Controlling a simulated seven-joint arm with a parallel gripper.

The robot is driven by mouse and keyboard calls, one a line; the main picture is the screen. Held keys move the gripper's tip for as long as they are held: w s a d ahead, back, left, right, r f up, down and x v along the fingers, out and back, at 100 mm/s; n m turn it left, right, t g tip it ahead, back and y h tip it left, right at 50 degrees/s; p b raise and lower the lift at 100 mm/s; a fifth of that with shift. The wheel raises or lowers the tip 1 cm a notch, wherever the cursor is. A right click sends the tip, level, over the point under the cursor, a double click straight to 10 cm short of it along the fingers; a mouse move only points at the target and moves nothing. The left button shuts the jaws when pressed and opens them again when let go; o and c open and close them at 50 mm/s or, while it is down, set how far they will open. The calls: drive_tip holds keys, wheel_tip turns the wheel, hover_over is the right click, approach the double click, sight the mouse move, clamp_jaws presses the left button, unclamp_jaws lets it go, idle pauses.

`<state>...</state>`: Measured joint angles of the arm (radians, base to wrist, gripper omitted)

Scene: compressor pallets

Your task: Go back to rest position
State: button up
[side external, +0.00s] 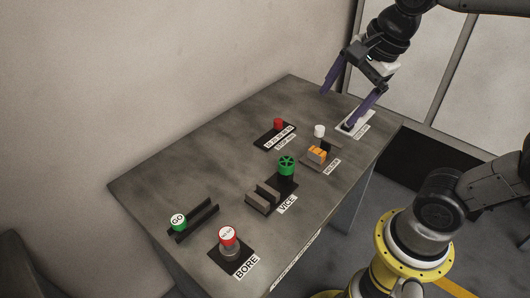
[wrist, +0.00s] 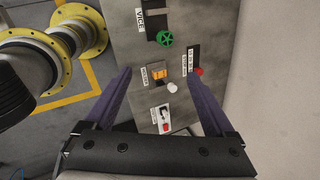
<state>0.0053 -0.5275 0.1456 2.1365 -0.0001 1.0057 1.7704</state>
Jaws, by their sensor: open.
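My gripper (side external: 337,109) is at the far right end of the grey table (side external: 160,188), with its two purple fingers spread wide and nothing between them. One fingertip appears close to a white labelled plate (side external: 365,120); I cannot tell if they touch. In the wrist view, my gripper (wrist: 147,68) looks down on the table, its open fingers on either side of an orange block (wrist: 158,77), a white knob (wrist: 172,87) and the plate (wrist: 163,113).
A wall (side external: 150,80) runs behind the table.

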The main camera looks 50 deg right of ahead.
drive_tip(key=s+f+n, duration=0.2)
drive_tip(key=s+n, duration=0.1)
drive_tip(key=n, duration=0.7)
drive_tip(key=s+f+n+t, duration=0.1)
drive_tip(key=s+n, duration=0.3)
drive_tip(key=n, duration=0.6)
drive_tip(key=shift+s+f, duration=0.2)
drive_tip(key=shift+f, duration=0.35)
